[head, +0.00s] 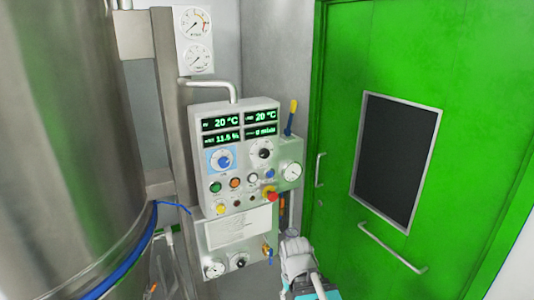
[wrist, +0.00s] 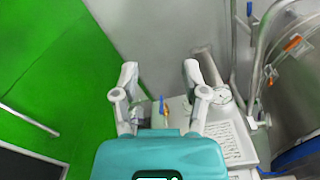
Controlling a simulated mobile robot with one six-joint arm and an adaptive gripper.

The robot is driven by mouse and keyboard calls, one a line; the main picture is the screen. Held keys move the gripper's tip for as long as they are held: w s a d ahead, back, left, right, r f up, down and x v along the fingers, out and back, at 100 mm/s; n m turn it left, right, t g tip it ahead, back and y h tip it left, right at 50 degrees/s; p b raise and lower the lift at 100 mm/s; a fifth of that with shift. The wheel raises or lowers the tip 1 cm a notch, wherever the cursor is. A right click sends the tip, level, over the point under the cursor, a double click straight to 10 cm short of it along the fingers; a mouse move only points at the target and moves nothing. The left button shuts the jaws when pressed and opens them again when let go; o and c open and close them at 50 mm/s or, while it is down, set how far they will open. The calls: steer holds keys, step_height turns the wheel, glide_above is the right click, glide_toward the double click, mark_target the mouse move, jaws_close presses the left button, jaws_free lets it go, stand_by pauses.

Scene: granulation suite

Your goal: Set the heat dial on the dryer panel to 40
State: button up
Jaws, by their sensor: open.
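The dryer panel (head: 238,190) is a light grey box on the wall in the head view. Two dials sit below its displays: one with a blue knob (head: 224,161) on a blue plate, one with a black knob (head: 263,153). Their scale marks and labels are too small to read, so I cannot tell which is the heat dial or its setting. Both upper displays read 20 °C. My gripper (wrist: 160,76) is open and empty in the wrist view, its fingers spread. In the head view my arm is low, right of and below the panel; its fingertips are unclear there.
Buttons and a red emergency stop (head: 271,195) sit below the dials. A yellow-and-blue lever (head: 291,116) stands at the panel's right. A steel vessel (head: 65,150) fills the left. A green door (head: 340,80) with a long handle is at right. Gauges and a blue-handled valve (head: 267,252) are below.

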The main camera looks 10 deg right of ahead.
steer(key=o, duration=0.3)
steer(key=shift+w+r, duration=0.1)
steer(key=shift+o, duration=1.2)
steer(key=shift+w+a+r, duration=0.1)
steer(key=shift+w+r, duration=0.1)
steer(key=w+a+r+n+t+y+p, duration=0.2)
steer(key=w+r+n+t+y+p, duration=0.3)
steer(key=w+r+p, duration=1.05)
steer(key=w+d+r+m+t+p, duration=0.1)
steer(key=w+d+r+t+p, duration=0.1)
steer(key=w+r, duration=0.5)
steer(key=w+d+r+m+t+p, duration=0.1)
steer(key=w+d+r+t, duration=0.3)
steer(key=w+r, duration=0.4)
steer(key=shift+w+r+m+t+p, duration=0.25)
steer(key=shift+w+t+p, duration=0.5)
steer(key=shift+w, duration=0.4)
